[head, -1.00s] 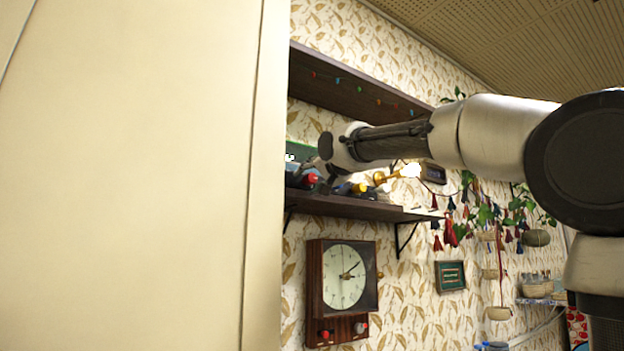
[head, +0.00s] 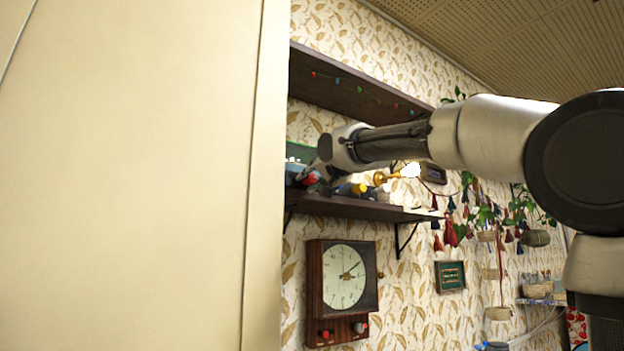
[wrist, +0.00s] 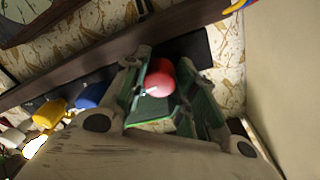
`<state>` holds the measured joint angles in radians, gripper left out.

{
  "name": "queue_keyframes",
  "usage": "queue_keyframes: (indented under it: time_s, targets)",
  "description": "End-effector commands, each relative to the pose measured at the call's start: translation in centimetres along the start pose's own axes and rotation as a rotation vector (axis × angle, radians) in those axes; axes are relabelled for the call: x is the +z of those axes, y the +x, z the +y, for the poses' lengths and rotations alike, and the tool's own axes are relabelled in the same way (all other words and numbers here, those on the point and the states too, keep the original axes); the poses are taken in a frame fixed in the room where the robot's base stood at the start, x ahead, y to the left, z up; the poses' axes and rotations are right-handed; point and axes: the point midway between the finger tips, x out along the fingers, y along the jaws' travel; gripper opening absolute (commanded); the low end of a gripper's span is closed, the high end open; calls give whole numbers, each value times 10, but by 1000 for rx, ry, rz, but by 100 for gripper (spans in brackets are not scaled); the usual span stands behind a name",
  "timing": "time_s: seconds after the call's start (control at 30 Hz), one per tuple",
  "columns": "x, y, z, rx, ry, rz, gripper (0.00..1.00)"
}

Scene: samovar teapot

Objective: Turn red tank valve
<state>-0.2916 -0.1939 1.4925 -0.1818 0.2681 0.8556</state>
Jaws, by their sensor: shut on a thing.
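The red valve (wrist: 160,80) is a round, glossy red knob in the wrist view, between the two fingers of my gripper (wrist: 166,84). The fingers are grey with green inner parts, and they are shut on the red valve. In the head view the red valve (head: 312,178) shows as a small red spot at the left end of the lower shelf, beside my gripper (head: 308,176). My wrist hides part of this area, and the tank's body cannot be made out clearly.
A yellow part (wrist: 50,112) and a blue part (wrist: 90,95) lie left of my gripper in the wrist view. The dark shelf (head: 365,207) runs below the valve, with a wall clock (head: 343,277) underneath. A large cream panel (head: 130,180) blocks the left side.

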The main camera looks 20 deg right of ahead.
Motion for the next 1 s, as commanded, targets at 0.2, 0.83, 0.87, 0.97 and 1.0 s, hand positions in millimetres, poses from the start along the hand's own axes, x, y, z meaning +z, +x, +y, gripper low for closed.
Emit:
queue_keyframes:
  time_s: [0.2,0.83,0.87,0.97,1.0]
  targets:
    - [1,0,1,-6,-165,6,4]
    - [2,0,0,-36,-760,35,4]
    - [2,0,0,-37,-788,37,4]
    - [2,0,0,-43,-881,41,4]
    - [2,0,0,-44,-920,43,4]
